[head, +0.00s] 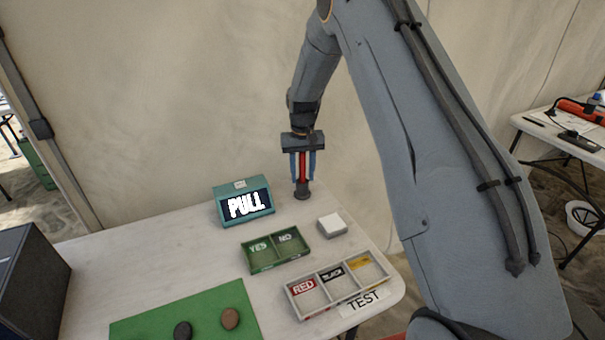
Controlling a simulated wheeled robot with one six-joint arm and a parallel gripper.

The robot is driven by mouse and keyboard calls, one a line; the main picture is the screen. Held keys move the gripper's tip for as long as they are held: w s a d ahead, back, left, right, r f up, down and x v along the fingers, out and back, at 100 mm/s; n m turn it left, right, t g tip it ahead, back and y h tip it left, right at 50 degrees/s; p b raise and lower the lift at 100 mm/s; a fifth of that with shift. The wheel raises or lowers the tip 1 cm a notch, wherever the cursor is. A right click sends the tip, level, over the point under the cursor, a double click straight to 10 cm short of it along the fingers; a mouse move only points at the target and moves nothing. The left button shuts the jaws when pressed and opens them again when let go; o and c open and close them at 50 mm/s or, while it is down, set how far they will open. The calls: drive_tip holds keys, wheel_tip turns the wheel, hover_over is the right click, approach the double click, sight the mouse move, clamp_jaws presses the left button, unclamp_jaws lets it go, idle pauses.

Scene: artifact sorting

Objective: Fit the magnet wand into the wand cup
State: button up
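The red magnet wand (302,168) stands upright between the fingers of my gripper (302,165), at the back right of the table. My gripper points straight down and looks shut on the wand. The wand's lower end meets a small dark round piece (302,192), which looks like the wand cup on the tabletop. How deep the wand sits in it I cannot tell from this view.
A teal display box (243,203) reading PULL stands left of the cup. A green YES/NO tray (276,250), a white block (332,224) and a three-part tray (340,287) labelled TEST lie in front.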

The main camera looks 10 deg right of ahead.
wheel_tip(320, 180, up, 11)
drive_tip(key=b, duration=0.3)
drive_tip(key=shift+w, duration=0.1)
drive_tip(key=shift+r, duration=0.6)
drive_tip(key=s+f, duration=0.3)
drive_tip(key=s, duration=3.2)
drive_tip(key=shift+n+t, duration=0.3)
drive_tip(key=shift+n, duration=0.1)
drive_tip(key=shift+c, duration=0.6)
